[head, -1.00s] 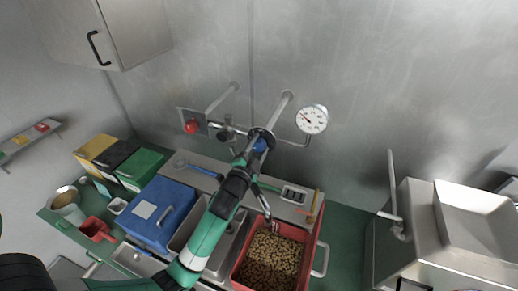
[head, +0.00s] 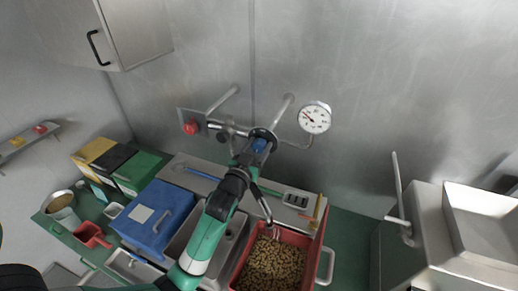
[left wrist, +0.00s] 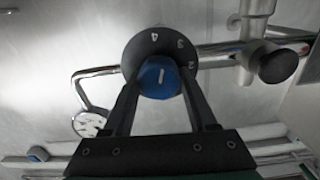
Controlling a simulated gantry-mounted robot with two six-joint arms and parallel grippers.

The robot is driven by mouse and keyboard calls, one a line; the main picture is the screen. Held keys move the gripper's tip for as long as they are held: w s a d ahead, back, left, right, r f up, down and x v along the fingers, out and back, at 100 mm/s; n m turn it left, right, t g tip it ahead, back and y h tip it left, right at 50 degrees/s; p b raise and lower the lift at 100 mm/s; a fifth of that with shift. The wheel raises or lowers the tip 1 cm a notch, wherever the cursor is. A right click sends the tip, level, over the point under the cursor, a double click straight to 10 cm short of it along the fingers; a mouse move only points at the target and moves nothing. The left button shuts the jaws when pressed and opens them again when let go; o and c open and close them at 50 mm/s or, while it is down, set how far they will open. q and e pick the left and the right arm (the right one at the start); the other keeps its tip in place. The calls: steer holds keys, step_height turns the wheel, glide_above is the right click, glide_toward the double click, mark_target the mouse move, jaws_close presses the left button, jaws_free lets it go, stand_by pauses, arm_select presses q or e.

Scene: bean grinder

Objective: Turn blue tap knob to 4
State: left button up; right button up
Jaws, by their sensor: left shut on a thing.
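The blue tap knob (head: 259,144) sits on the wall pipe in the head view. In the left wrist view the blue knob (left wrist: 160,78) is in front of a dark round dial (left wrist: 144,44) with the white numbers 4, 3 and 2 showing. A white line on the knob runs nearly upright, its upper end toward the 4. My left gripper (left wrist: 160,84) is shut on the knob, one finger on each side. In the head view the left gripper (head: 249,152) reaches up to the knob from below. The fingers hide part of the dial. My right gripper is not in view.
A round gauge (head: 315,118) is right of the knob. A red knob (head: 190,128) is on the wall to the left. A red bin of beans (head: 322,236) and a blue box (head: 157,215) stand below. Pipes run close around the gripper.

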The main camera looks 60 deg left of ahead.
arm_select(q)
steer(key=shift+n, duration=0.6)
steer(key=o, duration=1.4)
steer(key=shift+c, duration=0.2)
steer(key=v, duration=1.1)
steer(key=shift+s+d+b, duration=0.25)
steer(key=shift+b, duration=0.2)
